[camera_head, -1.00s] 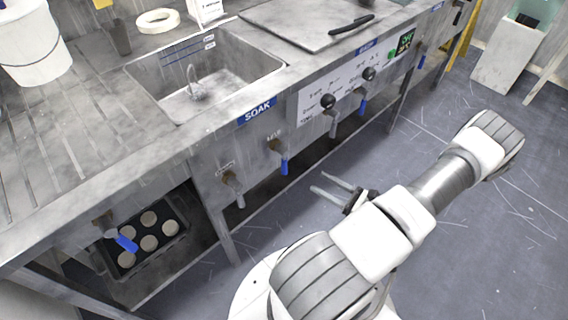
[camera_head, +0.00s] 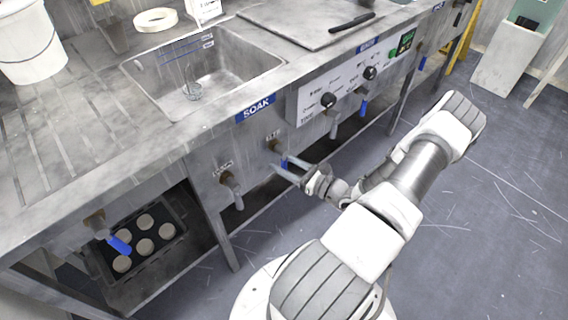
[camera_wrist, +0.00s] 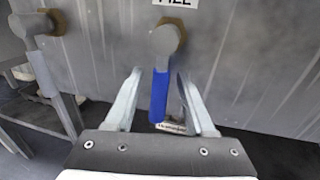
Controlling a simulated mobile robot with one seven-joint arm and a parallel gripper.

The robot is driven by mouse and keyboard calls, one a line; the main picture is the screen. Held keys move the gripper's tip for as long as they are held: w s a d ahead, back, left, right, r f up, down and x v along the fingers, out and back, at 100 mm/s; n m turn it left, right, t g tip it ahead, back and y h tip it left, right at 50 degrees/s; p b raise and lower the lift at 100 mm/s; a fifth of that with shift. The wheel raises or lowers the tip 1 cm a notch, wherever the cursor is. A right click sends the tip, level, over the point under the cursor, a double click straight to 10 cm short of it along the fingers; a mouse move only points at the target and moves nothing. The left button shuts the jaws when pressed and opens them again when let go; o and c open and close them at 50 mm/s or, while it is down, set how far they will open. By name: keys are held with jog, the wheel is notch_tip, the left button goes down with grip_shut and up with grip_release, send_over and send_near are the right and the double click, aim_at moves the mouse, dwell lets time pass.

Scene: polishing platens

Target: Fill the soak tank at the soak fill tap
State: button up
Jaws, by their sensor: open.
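The soak tank (camera_head: 225,62) is a steel basin sunk in the bench, with a blue SOAK label (camera_head: 256,108) on the front edge below it. The fill tap (camera_head: 275,146) sits on the front panel under that label. In the wrist view its blue lever (camera_wrist: 158,95) hangs straight down from a round brass-coloured mount, under a label reading FILL. My gripper (camera_head: 282,168) is open at the tap. In the wrist view my gripper (camera_wrist: 160,82) has one finger on each side of the blue lever, with gaps showing. Whether a finger touches it is unclear.
A grey-handled valve (camera_head: 231,188) is left of the fill tap; its handle also shows in the wrist view (camera_wrist: 44,70). A control panel with black knobs (camera_head: 328,100) is to the right. A black tray of round discs (camera_head: 145,240) sits below the bench. Open floor lies right.

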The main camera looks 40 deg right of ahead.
grip_shut()
dwell(1.4)
